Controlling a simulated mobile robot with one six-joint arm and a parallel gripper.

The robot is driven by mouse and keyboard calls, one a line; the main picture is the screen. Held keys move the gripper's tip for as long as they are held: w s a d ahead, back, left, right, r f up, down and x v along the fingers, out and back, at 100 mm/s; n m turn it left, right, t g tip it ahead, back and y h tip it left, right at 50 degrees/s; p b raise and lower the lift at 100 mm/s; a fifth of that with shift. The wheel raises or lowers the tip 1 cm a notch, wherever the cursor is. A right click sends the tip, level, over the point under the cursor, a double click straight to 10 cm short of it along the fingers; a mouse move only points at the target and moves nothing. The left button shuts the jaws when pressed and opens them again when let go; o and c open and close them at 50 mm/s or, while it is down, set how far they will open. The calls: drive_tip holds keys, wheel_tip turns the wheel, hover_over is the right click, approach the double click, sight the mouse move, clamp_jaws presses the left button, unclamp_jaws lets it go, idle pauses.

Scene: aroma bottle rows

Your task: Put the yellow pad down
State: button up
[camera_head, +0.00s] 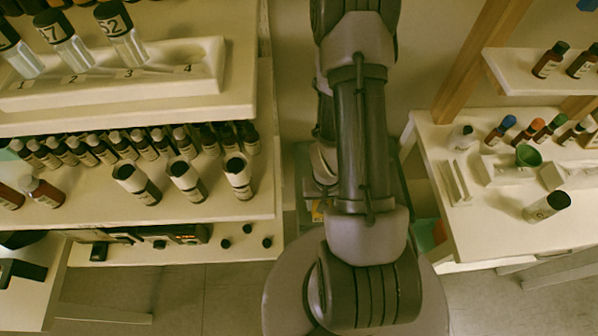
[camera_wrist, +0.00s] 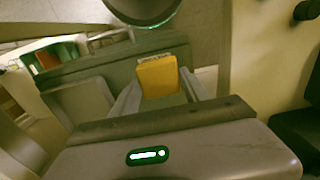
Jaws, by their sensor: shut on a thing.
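The yellow pad (camera_wrist: 157,77) is upright between the two fingers of my gripper (camera_wrist: 160,88) in the wrist view. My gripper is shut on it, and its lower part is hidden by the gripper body. In the head view my arm covers the gripper. A small yellow patch (camera_head: 317,211) shows beside the arm there, too little to tell if it is the pad.
In the head view, shelves (camera_head: 235,205) with rows of bottles stand at the left. A white table (camera_head: 490,225) with bottles, a green cup (camera_head: 527,156) and a fallen vial (camera_head: 546,206) stands at the right. Grey floor (camera_head: 190,290) shows below.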

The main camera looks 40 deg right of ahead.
drive_tip(key=w+d, duration=0.3)
drive_tip(key=w, duration=0.1)
drive_tip(key=w+d+f+b, duration=0.1)
drive_tip(key=w+d, duration=0.2)
drive_tip(key=w, duration=0.1)
drive_tip(key=w+d, duration=0.3)
drive_tip(key=w, duration=0.1)
drive_tip(key=shift+w+d+f+b, duration=0.1)
drive_tip(key=shift+d+f+b, duration=0.1)
drive_tip(key=shift+f+b, duration=0.2)
wheel_tip(320, 180, down, 3)
drive_tip(key=shift+f+b, duration=0.2)
drive_tip(key=shift+b, duration=0.75)
drive_tip(key=shift+r, duration=0.15)
drive_tip(key=o, duration=1.2)
wheel_tip(320, 180, up, 12)
drive_tip(key=p, duration=0.5)
